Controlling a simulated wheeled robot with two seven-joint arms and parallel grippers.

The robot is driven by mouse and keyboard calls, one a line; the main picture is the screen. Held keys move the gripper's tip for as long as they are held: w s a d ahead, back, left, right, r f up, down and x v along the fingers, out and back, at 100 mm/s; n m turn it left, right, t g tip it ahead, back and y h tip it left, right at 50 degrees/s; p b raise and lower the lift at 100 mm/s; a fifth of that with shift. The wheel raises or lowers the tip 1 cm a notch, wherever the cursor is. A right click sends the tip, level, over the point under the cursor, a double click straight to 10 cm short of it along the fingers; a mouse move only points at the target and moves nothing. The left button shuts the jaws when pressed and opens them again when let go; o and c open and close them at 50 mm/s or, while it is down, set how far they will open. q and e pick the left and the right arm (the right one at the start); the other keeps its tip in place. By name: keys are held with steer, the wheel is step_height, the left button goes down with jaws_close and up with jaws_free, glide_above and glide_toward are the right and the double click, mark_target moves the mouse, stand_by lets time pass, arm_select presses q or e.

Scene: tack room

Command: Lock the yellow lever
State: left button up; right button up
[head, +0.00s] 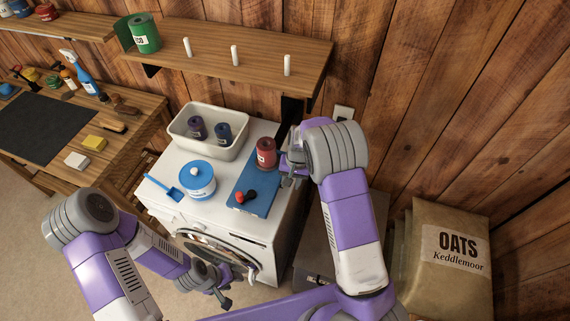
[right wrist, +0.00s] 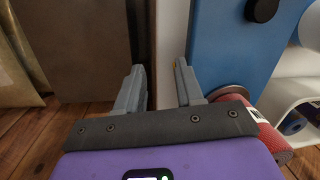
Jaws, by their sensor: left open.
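I cannot make out a yellow lever in either view. A small orange-yellow spot shows beside the right-hand finger in the right wrist view, too small to identify. A white front-loading machine (head: 168,212) stands against the wall, its round door (head: 215,250) partly hidden by my left arm. My left gripper (head: 222,287) is open and low in front of the door. My right gripper (head: 288,178) is at the machine's right edge, beside the red can (head: 266,153). In the right wrist view its fingers (right wrist: 158,75) are apart, with nothing visible between them.
On the machine are a blue board (head: 262,202) with a red-and-black item (head: 246,196), a blue-lidded jar (head: 199,181), a blue scoop (head: 166,188) and a white basin (head: 172,128) holding two dark cans. An oats sack (head: 445,285) stands at right; a shelf (head: 260,55) hangs above.

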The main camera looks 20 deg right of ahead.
steer(key=w+r, duration=0.4)
steer(key=r, duration=0.1)
steer(key=shift+t+h, duration=0.3)
steer(key=shift+t, duration=0.1)
steer(key=f, duration=0.7)
steer(key=shift+w+a+p, duration=0.1)
steer(key=shift+a+p, duration=0.2)
steer(key=shift+a, duration=0.05)
steer(key=shift+r, duration=0.1)
jaws_close()
